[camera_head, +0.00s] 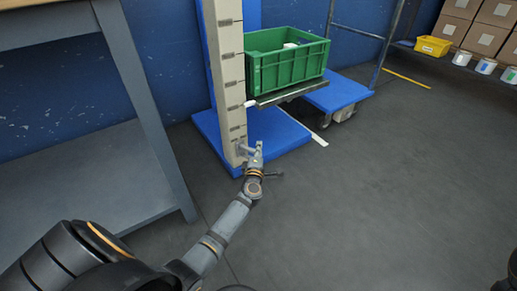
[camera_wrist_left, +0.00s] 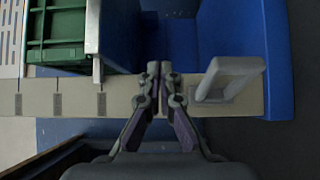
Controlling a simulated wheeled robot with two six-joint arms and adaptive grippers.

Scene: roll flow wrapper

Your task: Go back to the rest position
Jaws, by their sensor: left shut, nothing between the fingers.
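My left gripper (camera_head: 257,150) reaches out from the lower left in the head view, close to the lower part of a beige marked post (camera_head: 232,95). In the left wrist view my left gripper (camera_wrist_left: 160,68) has its fingers together with nothing between them, in front of the same post (camera_wrist_left: 70,104). A light grey handle (camera_wrist_left: 228,80) on the post stands to the right of the fingers, apart from them. My right gripper does not show.
A green crate (camera_head: 290,72) sits on a platform beside the post, above a blue base (camera_head: 275,140). A workbench (camera_head: 90,170) stands at the left. A blue trolley (camera_head: 340,93) and shelves with boxes (camera_head: 490,38) are behind. The grey floor at the right is clear.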

